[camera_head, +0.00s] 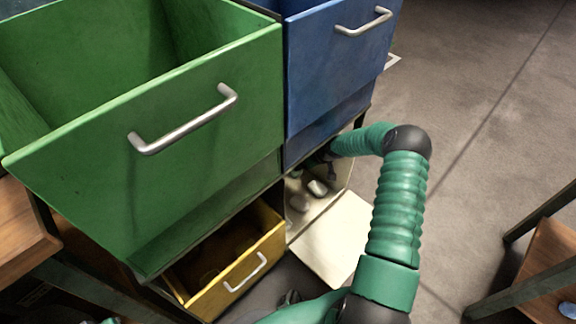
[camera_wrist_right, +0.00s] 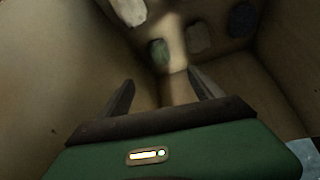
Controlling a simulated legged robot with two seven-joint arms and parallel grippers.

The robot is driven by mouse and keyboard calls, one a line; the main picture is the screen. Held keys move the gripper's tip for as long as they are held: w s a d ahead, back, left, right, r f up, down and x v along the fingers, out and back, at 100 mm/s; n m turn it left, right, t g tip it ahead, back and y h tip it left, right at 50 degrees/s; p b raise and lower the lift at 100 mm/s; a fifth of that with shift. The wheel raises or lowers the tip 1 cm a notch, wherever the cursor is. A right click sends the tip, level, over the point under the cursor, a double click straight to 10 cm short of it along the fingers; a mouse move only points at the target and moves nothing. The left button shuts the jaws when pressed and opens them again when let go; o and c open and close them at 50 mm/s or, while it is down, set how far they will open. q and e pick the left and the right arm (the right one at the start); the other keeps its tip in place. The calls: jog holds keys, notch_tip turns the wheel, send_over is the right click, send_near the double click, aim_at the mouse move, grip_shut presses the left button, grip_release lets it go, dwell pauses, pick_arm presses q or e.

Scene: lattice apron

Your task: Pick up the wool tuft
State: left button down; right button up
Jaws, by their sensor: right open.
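The wool tuft cannot be told apart for sure. Several small rounded lumps lie in the cream lower compartment. In the right wrist view they are a pale lump (camera_wrist_right: 130,10), a greenish lump (camera_wrist_right: 159,51), a beige lump (camera_wrist_right: 197,38) and a grey one (camera_wrist_right: 243,18). In the head view two pale lumps show, one (camera_head: 317,187) nearer the opening. My right gripper (camera_wrist_right: 161,80) reaches into the compartment, open and empty, its fingers pointing toward the lumps and apart from them. In the head view it is mostly hidden by shadow and the blue unit. My left gripper is out of view.
The compartment's cream door (camera_head: 335,240) lies folded out. A blue drawer (camera_head: 330,70) hangs above, a large open green drawer (camera_head: 190,130) is at left, and an open yellow drawer (camera_head: 240,265) is below it. Compartment walls (camera_wrist_right: 50,90) flank the gripper closely.

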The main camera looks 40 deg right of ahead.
jog(key=b+x, duration=0.3)
jog(key=x, duration=0.2)
jog(key=b+x, duration=0.4)
jog(key=x, duration=0.2)
jog(key=shift+s+f, duration=0.2)
jog(key=shift+f, duration=0.05)
jog(key=b+x, duration=0.4)
jog(key=b, duration=0.1)
jog(key=shift+w+d+f, duration=0.1)
jog(key=shift+d+f, duration=0.05)
jog(key=shift+f, duration=0.05)
jog(key=shift+w+f+b, duration=0.2)
jog(key=shift+w+b, duration=0.05)
jog(key=shift+b, duration=0.25)
jog(key=shift+d+r, duration=0.1)
jog(key=shift+r, duration=0.1)
jog(key=c, duration=1.4)
jog(key=shift+r, duration=0.1)
